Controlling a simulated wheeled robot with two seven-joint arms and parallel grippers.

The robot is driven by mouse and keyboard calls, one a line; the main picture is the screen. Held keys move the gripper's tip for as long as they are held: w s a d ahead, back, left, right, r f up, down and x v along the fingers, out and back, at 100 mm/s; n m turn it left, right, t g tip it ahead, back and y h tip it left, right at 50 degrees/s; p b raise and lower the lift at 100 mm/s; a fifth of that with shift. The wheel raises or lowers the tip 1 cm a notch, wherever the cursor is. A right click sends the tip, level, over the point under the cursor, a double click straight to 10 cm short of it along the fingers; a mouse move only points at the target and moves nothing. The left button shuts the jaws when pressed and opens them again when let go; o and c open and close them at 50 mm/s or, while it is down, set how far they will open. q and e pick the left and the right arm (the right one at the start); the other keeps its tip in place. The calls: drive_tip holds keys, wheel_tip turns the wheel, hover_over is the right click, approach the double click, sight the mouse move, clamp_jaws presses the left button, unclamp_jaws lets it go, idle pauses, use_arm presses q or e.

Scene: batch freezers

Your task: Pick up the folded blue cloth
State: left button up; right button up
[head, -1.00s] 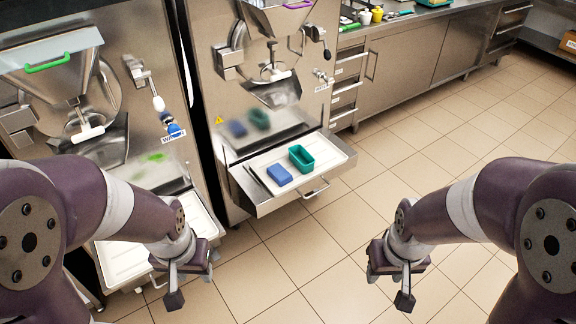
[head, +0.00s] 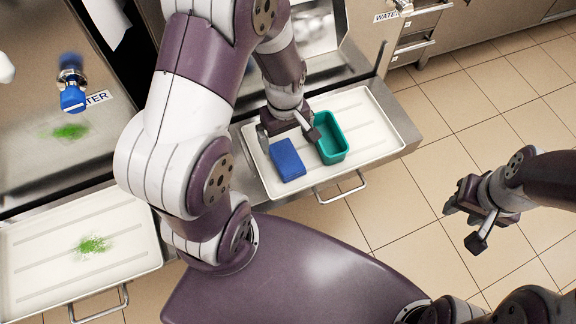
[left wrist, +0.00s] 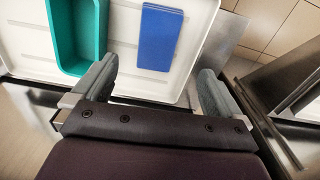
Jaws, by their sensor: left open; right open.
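The folded blue cloth (head: 287,160) lies flat on a white tray (head: 376,148), left of a green tub (head: 330,138). My left gripper (head: 289,132) is open over the tray, just behind the cloth in the head view. In the left wrist view the cloth (left wrist: 159,38) lies ahead of the two fingers, between their lines and apart from them. The green tub (left wrist: 77,36) is ahead of the left finger there. My right gripper (head: 476,226) is open and empty over the floor at the right.
A second white tray (head: 40,270) with a green smear (head: 92,244) is at the lower left. A blue-handled water tap (head: 73,92) is above it. A drawer handle (head: 341,189) sticks out in front of the cloth's tray. Tiled floor at the right is clear.

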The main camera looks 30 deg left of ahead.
use_arm(q)
drive_tip(key=b, duration=0.1)
hover_over(287, 157)
drive_tip(key=f, duration=0.5)
drive_tip(key=shift+s, duration=0.25)
drive_tip(key=shift+f, duration=0.35)
wheel_tip(287, 157, down, 4)
drive_tip(key=shift+w+f+b, duration=0.1)
drive_tip(key=shift+b, duration=1)
drive_tip(key=shift+w+f, duration=0.1)
drive_tip(key=shift+f, duration=0.25)
drive_tip(key=shift+r, duration=0.1)
drive_tip(key=c, duration=1.1)
